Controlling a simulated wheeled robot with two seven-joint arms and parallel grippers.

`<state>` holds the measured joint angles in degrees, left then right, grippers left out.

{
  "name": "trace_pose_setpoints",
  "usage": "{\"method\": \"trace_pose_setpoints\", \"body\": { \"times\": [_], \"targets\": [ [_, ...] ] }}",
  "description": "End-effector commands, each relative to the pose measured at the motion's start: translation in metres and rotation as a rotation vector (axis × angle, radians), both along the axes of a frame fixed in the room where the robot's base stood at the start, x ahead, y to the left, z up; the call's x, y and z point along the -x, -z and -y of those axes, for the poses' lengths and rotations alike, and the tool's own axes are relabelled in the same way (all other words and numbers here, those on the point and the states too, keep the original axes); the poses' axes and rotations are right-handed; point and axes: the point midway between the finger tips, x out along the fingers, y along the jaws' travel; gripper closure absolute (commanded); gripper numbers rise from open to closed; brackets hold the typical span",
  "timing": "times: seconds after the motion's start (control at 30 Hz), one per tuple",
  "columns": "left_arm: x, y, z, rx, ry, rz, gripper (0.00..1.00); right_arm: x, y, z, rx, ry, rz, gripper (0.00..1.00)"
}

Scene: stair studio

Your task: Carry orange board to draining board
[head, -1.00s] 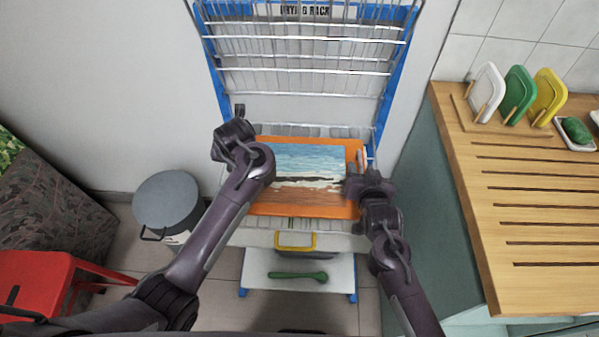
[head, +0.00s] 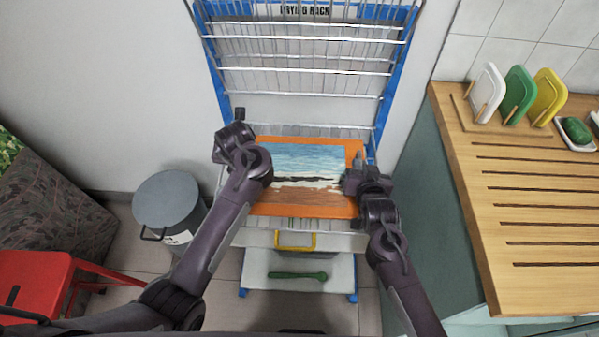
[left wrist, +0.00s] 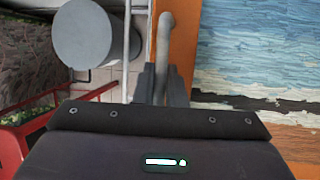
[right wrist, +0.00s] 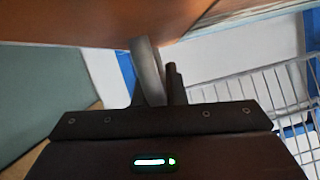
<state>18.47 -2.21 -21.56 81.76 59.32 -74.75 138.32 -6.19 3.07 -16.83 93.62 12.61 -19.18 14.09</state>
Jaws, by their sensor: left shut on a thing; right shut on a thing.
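The orange board (head: 300,208) lies flat at the lower front of the drying rack, with a seascape painting (head: 308,165) on top. My left gripper (left wrist: 163,82) is shut on the grey handle (left wrist: 165,35) at the board's left edge; in the head view my wrist hides its fingers. My right gripper (head: 354,178) is at the board's right edge, shut on the handle there (right wrist: 146,62). I cannot tell whether the board rests on the rack or is just clear of it. The draining board (head: 540,220) is the grooved wooden counter top at right.
The blue-framed wire drying rack (head: 305,70) stands behind the board. Upright white, green (head: 518,95) and yellow boards and a dish with a green item (head: 575,130) are at the counter's back. The grooved area is clear. A grey bin (head: 170,205) and red stool (head: 35,280) are at left.

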Motion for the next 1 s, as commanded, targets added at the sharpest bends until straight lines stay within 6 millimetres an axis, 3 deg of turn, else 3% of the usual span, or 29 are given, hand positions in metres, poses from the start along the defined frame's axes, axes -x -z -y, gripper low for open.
{"method": "trace_pose_setpoints", "body": {
  "times": [0.47,1.0],
  "targets": [
    [-0.001,-0.007,0.000,0.000,0.001,0.003,1.00,0.000,-0.007,0.000,0.000,0.000,0.003,1.00],
    [-0.001,-0.052,0.000,0.000,0.000,0.002,1.00,0.000,-0.052,0.000,0.000,-0.001,0.002,1.00]
  ]
}}
